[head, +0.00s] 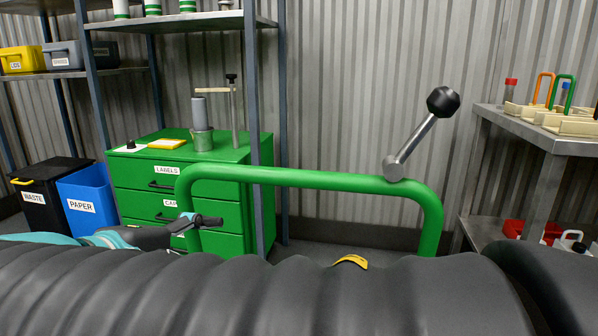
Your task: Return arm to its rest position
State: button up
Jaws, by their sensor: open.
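My gripper (207,221), small and dark, shows at the left behind a large dark ribbed shape, beside the left leg of a green tube frame (310,178). Its jaws are open and I see nothing between them. Teal and dark parts of my arm extend left from it, partly hidden by the ribbed shape. A metal lever with a black knob (443,102) tilts up to the right at the frame's top bar. Beyond, a metal can-like piece (202,140) and an upright post with a black knob stand on a green drawer cabinet (232,152).
The dark ribbed shape (250,295) fills the foreground. A black WASTE bin (40,200) and blue PAPER bin (90,203) stand left, below a shelf with yellow and grey boxes. A metal bench (560,143) with tools in holders stands right. A corrugated wall closes the back.

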jog(key=s+d+f+m+g+y+p, duration=0.1)
jog(key=d+f+m+g+y+p, duration=0.1)
jog(key=d+f+g, duration=0.35)
jog(key=s+d+f+m+g+y+p, duration=0.1)
jog(key=d+f+m+g+y+p, duration=0.15)
jog(key=f, duration=0.65)
jog(key=d+r+m+p, duration=0.1)
jog(key=d+m, duration=0.4)
jog(key=d, duration=0.5)
jog(key=d+r+m+t+p, duration=0.1)
jog(key=d+m+p, duration=0.2)
jog(key=d+m, duration=0.3)
jog(key=d, duration=0.4)
jog(key=shift+s+r, duration=0.15)
jog(key=shift+r, duration=0.25)
